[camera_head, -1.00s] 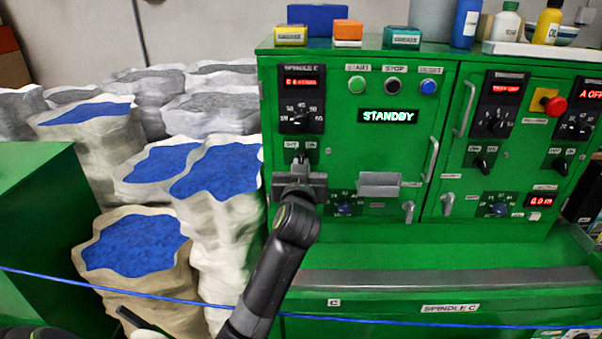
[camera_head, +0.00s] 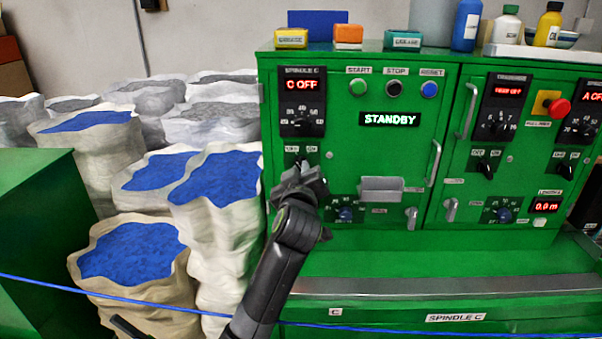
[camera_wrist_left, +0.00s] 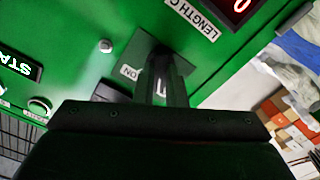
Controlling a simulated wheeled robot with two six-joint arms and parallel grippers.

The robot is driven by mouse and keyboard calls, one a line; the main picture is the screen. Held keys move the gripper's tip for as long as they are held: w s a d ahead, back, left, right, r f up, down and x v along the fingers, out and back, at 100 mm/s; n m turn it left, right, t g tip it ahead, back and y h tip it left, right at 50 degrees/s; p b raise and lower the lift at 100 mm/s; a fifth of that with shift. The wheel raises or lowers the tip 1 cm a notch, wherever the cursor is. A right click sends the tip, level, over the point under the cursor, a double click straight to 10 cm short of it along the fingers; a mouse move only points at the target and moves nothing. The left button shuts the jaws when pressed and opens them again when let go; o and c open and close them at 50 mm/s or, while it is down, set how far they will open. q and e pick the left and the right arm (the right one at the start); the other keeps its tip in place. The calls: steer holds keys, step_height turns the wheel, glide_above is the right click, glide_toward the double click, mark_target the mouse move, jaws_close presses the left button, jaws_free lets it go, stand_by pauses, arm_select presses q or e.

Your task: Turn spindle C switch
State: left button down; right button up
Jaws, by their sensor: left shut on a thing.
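The spindle C switch (camera_head: 297,161) is a dark knob on a small black plate on the left of the green cabinet, below the spindle C dial. OFF and ON labels sit above it. My left gripper (camera_head: 298,174) is right in front of it, tilted and shut on the knob, hiding most of it. In the left wrist view, the gripper (camera_wrist_left: 165,95) is shut around the knob, and the ON label (camera_wrist_left: 130,72) shows beside it. The knob's exact angle is hard to tell. The display (camera_head: 302,85) above reads C OFF.
A STANDBY display (camera_head: 390,119) and START, STOP and RESET buttons are to the right of the switch. A grey tray (camera_head: 382,188) and a handle (camera_head: 433,163) stick out nearby. Sacks of blue granules (camera_head: 215,175) stand on the left. A blue cable (camera_head: 120,293) crosses low in front.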

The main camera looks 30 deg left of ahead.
stand_by(0.3)
arm_select(q)
steer(key=c, duration=1.5)
jaws_free()
steer(key=shift+w, duration=0.1)
